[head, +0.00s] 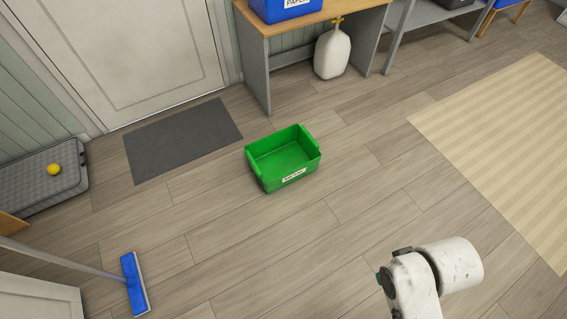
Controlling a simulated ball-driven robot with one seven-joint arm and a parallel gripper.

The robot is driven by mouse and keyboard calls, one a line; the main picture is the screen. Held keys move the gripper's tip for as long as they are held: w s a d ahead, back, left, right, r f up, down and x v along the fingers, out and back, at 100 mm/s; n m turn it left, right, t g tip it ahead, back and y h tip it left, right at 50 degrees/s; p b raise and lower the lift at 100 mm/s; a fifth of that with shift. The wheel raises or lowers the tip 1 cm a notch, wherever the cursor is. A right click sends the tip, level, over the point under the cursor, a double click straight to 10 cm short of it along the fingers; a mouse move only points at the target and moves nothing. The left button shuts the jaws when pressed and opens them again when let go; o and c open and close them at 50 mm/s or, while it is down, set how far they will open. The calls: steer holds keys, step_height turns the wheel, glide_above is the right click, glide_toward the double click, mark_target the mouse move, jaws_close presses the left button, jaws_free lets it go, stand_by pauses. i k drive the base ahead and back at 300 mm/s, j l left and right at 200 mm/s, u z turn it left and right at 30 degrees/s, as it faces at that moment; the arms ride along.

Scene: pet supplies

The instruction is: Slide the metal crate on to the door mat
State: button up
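The metal crate is a green open-topped bin (283,160) with a white label on its front that seems to read "METAL". It stands upright and looks empty on the wood floor, in the middle of the head view. The door mat (180,138) is a dark grey rectangle flat on the floor before the white door, left of the crate. Bare floor shows between crate and mat. Part of my white arm shows at the lower right, well apart from the crate. My gripper's fingers cannot be made out.
A wooden bench (300,17) with a blue paper bin (285,8) stands behind the crate, a white gas bottle (332,52) beneath it. A striped rug (500,130) lies right. A blue-headed mop (134,283) and a grey pet bed (40,180) with a yellow ball (54,169) are left. Floor in front is clear.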

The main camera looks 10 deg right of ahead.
mark_target(281, 158)
steer(key=i+l+u, duration=0.3)
steer(key=i+l, duration=0.15)
steer(key=i+l+u, duration=0.15)
steer(key=l, duration=0.25)
steer(key=i+l+u, duration=0.3)
steer(key=l, duration=0.35)
steer(key=i+l+u, duration=0.15)
steer(key=l, duration=0.2)
steer(key=i+l+u, duration=0.15)
steer(key=l, duration=0.25)
